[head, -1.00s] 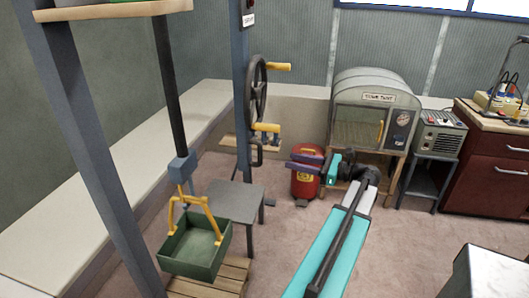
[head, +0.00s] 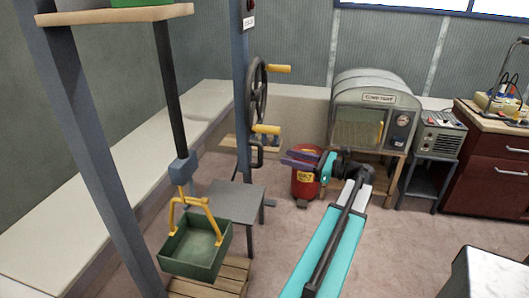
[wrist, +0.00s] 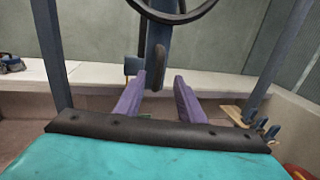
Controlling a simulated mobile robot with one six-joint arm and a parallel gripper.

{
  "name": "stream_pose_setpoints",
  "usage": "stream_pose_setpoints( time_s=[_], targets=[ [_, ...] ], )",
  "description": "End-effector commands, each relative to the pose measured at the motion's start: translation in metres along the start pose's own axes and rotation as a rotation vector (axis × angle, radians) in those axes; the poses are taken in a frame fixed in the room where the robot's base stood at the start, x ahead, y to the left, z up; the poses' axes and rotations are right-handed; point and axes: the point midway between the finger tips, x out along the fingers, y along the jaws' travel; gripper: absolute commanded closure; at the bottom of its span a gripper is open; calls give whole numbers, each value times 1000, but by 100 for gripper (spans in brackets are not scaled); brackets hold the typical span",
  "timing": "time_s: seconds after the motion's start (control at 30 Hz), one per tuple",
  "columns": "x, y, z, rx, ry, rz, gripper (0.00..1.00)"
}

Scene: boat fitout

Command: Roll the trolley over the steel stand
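A green tray (head: 195,250) hangs by a yellow yoke (head: 197,206) from a blue-grey block (head: 182,168) on a dark rod. The steel stand (head: 234,204) looks like the grey flat-topped stool just right of and behind the tray. The tray is not centred over it. The trolley's top is out of the picture. A black handwheel (head: 258,90) with yellow handles is on the blue post, with a dark loop handle (head: 257,153) below. My gripper (head: 290,158) is open, purple fingers apart. The wrist view shows the dark handle (wrist: 158,68) beyond and between the fingertips (wrist: 160,82).
A wooden pallet (head: 225,280) lies below the tray. A red canister (head: 305,185) stands behind my gripper, beside a grey oven-like cabinet (head: 375,115). A pale bench (head: 70,215) runs along the left wall. A white-topped block (head: 490,275) is at lower right.

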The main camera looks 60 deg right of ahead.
Motion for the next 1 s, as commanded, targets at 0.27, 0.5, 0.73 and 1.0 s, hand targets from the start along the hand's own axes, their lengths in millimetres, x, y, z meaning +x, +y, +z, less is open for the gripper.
stream_pose_setpoints(
  time_s=[0.27, 0.5, 0.73, 1.0],
  targets=[
    [40, 0, 2, -1, 0, 2, 64],
    [73, 0, 2, 0, 0, 2, 64],
    [96, 0, 1, 0, 0, 0, 64],
    [104, 0, 0, -1, 0, 0, 64]
  ],
)
